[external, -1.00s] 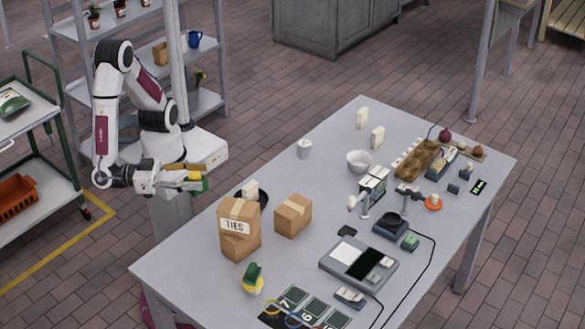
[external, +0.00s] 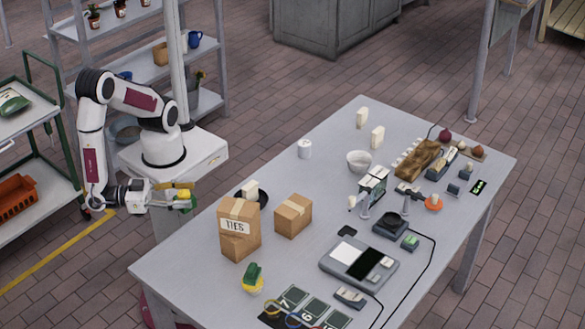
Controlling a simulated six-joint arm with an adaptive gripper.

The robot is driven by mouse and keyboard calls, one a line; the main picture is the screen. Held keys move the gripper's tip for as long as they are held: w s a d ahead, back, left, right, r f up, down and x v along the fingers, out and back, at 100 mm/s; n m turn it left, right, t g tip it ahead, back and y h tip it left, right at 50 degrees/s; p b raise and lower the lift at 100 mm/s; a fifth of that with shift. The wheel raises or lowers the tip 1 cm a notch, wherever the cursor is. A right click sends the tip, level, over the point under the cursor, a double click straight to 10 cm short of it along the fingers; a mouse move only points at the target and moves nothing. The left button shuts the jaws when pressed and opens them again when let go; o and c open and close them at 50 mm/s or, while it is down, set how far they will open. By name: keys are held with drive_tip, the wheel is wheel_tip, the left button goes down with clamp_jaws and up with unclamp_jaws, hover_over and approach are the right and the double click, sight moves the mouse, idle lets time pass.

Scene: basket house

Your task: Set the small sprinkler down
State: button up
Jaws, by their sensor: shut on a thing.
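My gripper (external: 176,197) is at the far left, just off the left edge of the grey table (external: 190,265). It is shut on a small green and yellow thing (external: 185,204), which appears to be the small sprinkler. The fingers hide part of it, and its exact shape is too small to tell. It is held in the air, apart from the tabletop. Another green and yellow thing (external: 252,279) stands on the table near its front left.
Two cardboard boxes (external: 239,230) (external: 293,215) and a dark round dish (external: 258,197) with a pale block are nearest my gripper on the table. The left corner is bare. A scale-like device (external: 358,262), brown tray (external: 417,160) and white bowl (external: 359,161) stand farther right.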

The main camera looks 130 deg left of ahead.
drive_tip(key=shift+f, duration=2.7)
drive_tip(key=shift+f, duration=0.1)
drive_tip(key=shift+f, duration=2.8)
drive_tip(key=shift+f, duration=0.15)
drive_tip(key=shift+f, duration=1.75)
drive_tip(key=shift+f, duration=0.15)
drive_tip(key=o, duration=1.2)
